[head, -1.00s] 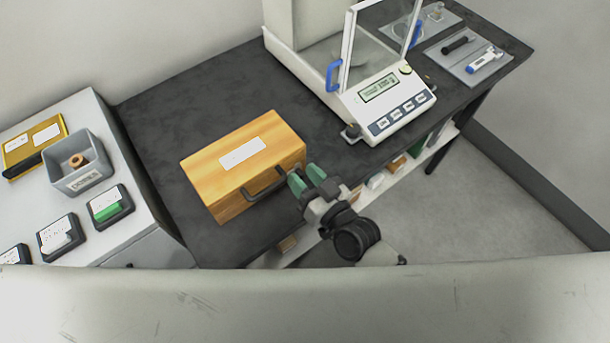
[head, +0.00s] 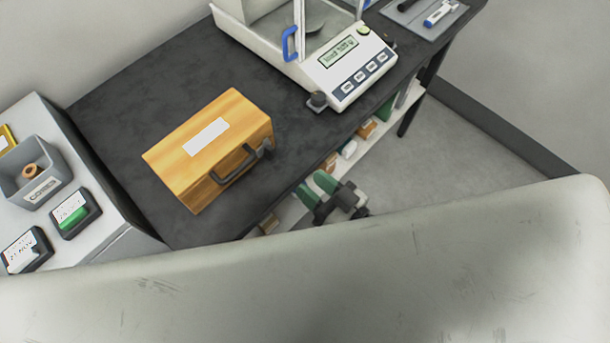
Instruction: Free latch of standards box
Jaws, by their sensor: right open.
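The standards box (head: 185,165) is a light wooden case with a white label on its lid. It sits shut on the dark tabletop in the head view. A dark handle (head: 232,166) is on its front face, and a small dark part, possibly the latch, shows at the handle's right end. My left gripper is not in view.
A balance (head: 345,62) with a glass shield stands to the right of the box on the dark table (head: 130,85). A grey bin (head: 38,182) and small labelled holders stand on the white cabinet at left. A shelf under the table holds small boxes.

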